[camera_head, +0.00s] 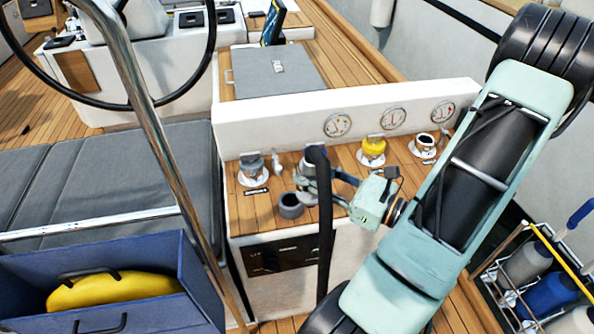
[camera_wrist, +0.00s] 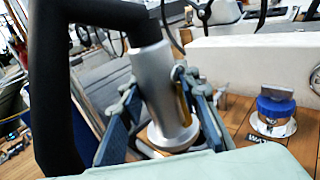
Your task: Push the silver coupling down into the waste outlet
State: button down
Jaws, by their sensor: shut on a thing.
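The silver coupling (camera_wrist: 152,85) is a smooth metal cylinder on the end of a black hose (camera_wrist: 52,95). My gripper (camera_wrist: 165,125) is shut on it, one blue-grey finger on each side. In the wrist view the coupling stands a little tilted, with a wider metal ring at its foot. In the head view my gripper (camera_head: 318,190) is over the wooden counter, and the hose (camera_head: 325,240) arches over and hangs down its front. The deck spot under the coupling is hidden, so I cannot tell whether it sits in the waste outlet.
The counter holds a grey-blue capped fitting (camera_head: 252,170), a yellow-capped fitting (camera_head: 373,148), another fitting (camera_head: 424,143) and a dark grey cup (camera_head: 290,206). A white wall with gauges (camera_head: 337,124) stands behind. A steel rail (camera_head: 150,115) crosses at left.

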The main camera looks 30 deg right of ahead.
jog(key=s, duration=0.1)
jog(key=s+r, duration=0.1)
jog(key=s, duration=0.1)
jog(key=s+r, duration=0.1)
jog(key=s, duration=0.1)
jog(key=shift+d+r, duration=0.25)
jog(key=shift+d, duration=0.15)
jog(key=r+p, duration=0.3)
jog(key=shift+s+r, duration=0.1)
jog(key=shift+s, duration=0.25)
